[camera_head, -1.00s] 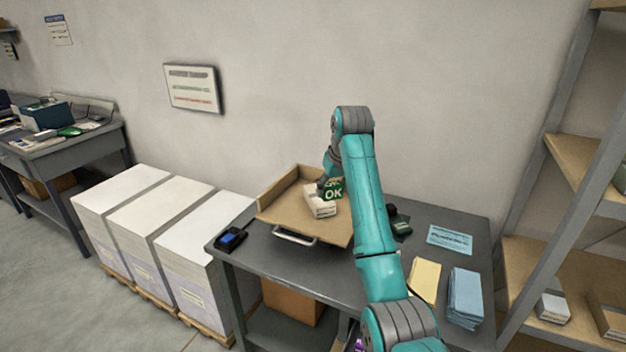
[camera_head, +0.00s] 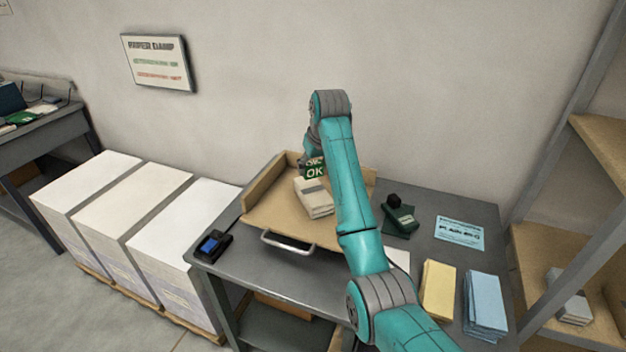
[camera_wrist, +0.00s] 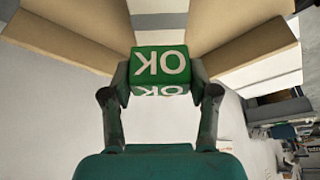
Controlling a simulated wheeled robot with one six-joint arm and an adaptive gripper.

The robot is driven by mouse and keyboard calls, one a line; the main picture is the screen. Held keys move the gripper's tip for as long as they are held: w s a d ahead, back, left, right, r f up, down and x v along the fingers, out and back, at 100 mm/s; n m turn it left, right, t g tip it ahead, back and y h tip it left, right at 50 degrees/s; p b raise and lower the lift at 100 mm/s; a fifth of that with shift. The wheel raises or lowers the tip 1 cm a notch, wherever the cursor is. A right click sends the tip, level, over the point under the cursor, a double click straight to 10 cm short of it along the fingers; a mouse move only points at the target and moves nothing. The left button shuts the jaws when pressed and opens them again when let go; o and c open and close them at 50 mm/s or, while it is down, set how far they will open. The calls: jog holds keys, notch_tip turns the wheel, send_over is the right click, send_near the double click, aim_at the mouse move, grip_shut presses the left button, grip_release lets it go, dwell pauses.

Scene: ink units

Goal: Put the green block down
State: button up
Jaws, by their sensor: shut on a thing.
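The green block (camera_head: 315,172) has white "OK" lettering on its faces. My gripper (camera_wrist: 160,82) is shut on it, with one finger on each side in the wrist view, where the block (camera_wrist: 160,62) shows clearly. In the head view the block is over the tan tray (camera_head: 268,218), just behind a pale paper bundle (camera_head: 314,198) lying in that tray. I cannot tell whether the block touches the tray or the bundle. My arm hides part of the tray's right side.
The tray has a metal handle (camera_head: 287,243) and stands on a grey table (camera_head: 240,270). A dark device (camera_head: 212,246) is left of it. A dark green pad (camera_head: 401,221), blue card (camera_head: 459,232), yellow stack (camera_head: 438,289) and blue stack (camera_head: 484,306) lie right.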

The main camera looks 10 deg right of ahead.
aim_at(315, 175)
jog(key=shift+f, duration=2.35)
jog(key=shift+f, duration=0.1)
jog(key=o, duration=1.2)
jog(key=shift+c, duration=0.2)
jog(key=v, duration=1.2)
